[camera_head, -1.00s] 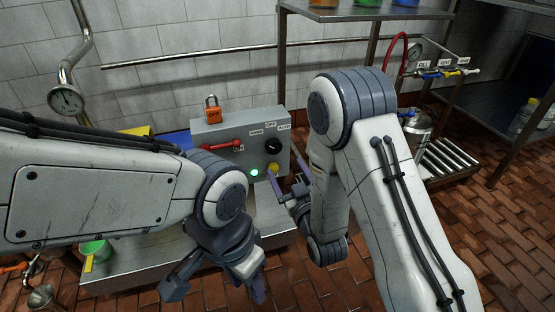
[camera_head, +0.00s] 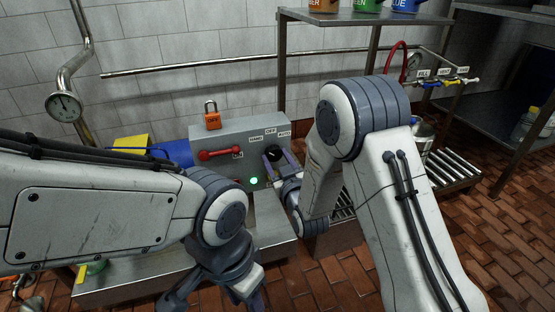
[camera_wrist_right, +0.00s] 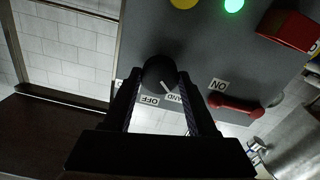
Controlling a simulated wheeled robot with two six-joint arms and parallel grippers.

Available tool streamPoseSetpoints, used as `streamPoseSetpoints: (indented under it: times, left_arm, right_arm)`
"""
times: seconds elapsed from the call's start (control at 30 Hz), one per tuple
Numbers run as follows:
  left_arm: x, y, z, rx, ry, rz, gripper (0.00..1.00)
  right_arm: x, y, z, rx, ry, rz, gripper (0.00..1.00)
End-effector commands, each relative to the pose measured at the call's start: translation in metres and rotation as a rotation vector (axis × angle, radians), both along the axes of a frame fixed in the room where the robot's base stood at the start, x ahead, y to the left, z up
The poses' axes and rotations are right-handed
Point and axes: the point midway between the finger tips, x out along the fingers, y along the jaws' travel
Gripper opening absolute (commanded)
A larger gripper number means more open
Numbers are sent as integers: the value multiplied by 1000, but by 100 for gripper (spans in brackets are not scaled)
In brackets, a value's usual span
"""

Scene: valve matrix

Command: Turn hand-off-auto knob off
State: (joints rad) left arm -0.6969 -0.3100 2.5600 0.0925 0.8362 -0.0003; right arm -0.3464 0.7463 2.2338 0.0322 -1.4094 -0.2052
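The black hand-off-auto knob (camera_wrist_right: 160,72) is on the front of a grey control box (camera_head: 235,133). In the right wrist view its white mark slants toward the HAND label (camera_wrist_right: 178,98); the OFF label (camera_wrist_right: 150,101) is beside that. My right gripper (camera_head: 277,158) is at the knob. In the right wrist view its two fingers (camera_wrist_right: 158,80) stand apart on either side of the knob, with narrow gaps showing. The AUTO label (camera_head: 284,134) shows in the head view. My left gripper (camera_head: 215,292) hangs low at the bottom of the head view, fingers apart and empty.
A red lever (camera_head: 220,154) near an ON label and a lit green lamp (camera_head: 254,181) are on the box. An orange padlock (camera_head: 212,120) is on top. A roller rack (camera_head: 452,172) stands at right.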

Motion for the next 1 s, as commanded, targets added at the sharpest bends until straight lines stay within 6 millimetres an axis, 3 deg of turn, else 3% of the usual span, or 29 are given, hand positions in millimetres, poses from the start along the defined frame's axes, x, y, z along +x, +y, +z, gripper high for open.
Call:
streamPoseSetpoints:
  times: [0.03,0.1,0.47,1.0]
  left_arm:
    - [0,0,0,0,0,0,47]
    - [0,0,0,0,0,0,47]
    - [0,0,-1,0,0,0,47]
    - [0,0,-7,0,0,0,47]
  right_arm:
    - [0,0,0,0,0,-1,27]
    - [0,0,0,0,0,-1,3]
    - [0,-1,0,58,19,-3,3]
    - [0,-1,-1,467,152,-3,3]
